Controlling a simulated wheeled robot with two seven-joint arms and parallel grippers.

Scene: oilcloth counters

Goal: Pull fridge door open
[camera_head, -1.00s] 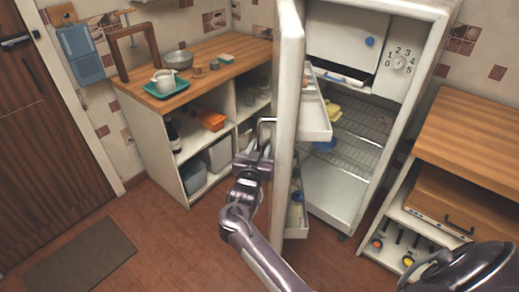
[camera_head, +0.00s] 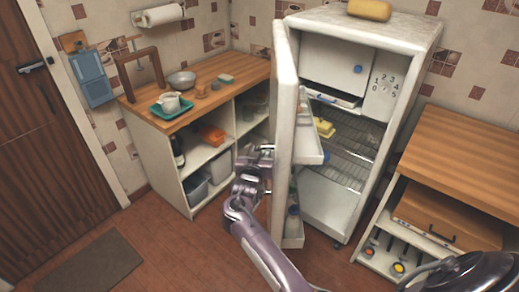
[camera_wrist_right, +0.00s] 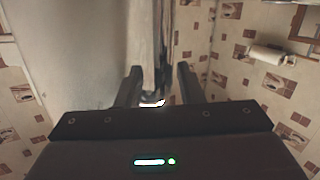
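The white fridge (camera_head: 412,40) stands at centre right, with its shelves and freezer compartment showing. Its door (camera_head: 285,110) is swung well open towards me, hinged side hidden, with door shelves on its inner side. My right gripper (camera_head: 262,160) is at the outer face of the door, by the handle. In the right wrist view the fingers of my right gripper (camera_wrist_right: 160,82) stand apart on either side of a vertical metallic bar, seemingly the handle (camera_wrist_right: 163,45), with gaps visible. The door's pale face (camera_wrist_right: 90,55) lies left of them. My left gripper is not in view.
A wooden-topped counter (camera_head: 222,88) with a teal tray (camera_head: 171,109) and bowl stands left of the door. Another counter (camera_head: 470,150) stands right of the fridge. A yellow item (camera_head: 370,10) sits on the fridge. Floor (camera_head: 165,235) is clear before the left counter.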

